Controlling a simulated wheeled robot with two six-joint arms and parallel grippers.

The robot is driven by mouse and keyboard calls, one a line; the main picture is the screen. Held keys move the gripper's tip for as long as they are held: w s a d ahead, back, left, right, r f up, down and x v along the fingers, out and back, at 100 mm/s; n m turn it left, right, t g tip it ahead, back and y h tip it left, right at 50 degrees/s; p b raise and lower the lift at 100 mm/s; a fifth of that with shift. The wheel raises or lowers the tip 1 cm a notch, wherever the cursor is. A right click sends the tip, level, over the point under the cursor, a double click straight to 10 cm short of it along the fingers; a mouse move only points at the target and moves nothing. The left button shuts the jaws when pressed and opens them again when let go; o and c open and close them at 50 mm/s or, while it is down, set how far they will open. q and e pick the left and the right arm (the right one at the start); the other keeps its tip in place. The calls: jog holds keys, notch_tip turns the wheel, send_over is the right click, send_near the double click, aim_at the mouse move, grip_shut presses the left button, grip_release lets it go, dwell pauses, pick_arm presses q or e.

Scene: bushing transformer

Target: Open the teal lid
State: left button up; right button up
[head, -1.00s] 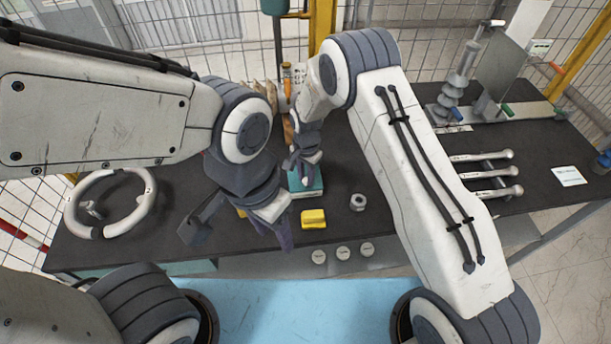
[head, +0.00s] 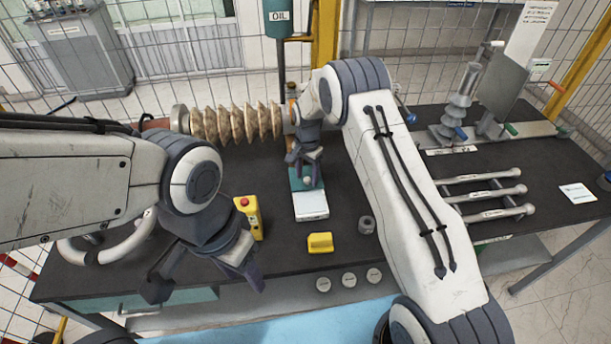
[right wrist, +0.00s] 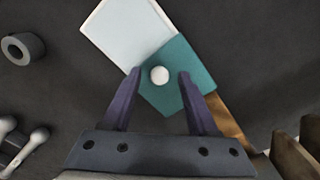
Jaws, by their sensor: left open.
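The teal lid (head: 297,184), a flat square with a round white knob, sits at the far end of a white box (head: 311,205) on the dark table. The right wrist view shows the lid (right wrist: 185,85) at an angle beside the bare pale box surface (right wrist: 120,35). My right gripper (right wrist: 160,77) has one finger on each side of the knob (right wrist: 159,75), with gaps between; it also shows above the lid in the head view (head: 305,178). My left gripper (head: 205,282) is open and empty over the table's front left.
A yellow controller with a red button (head: 249,217) stands left.

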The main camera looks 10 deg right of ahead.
aim_at(307, 178)
jog(key=shift+r, duration=0.35)
notch_tip(307, 178, up, 10)
jog(key=b, duration=0.3)
jog(key=shift+d+f, duration=0.1)
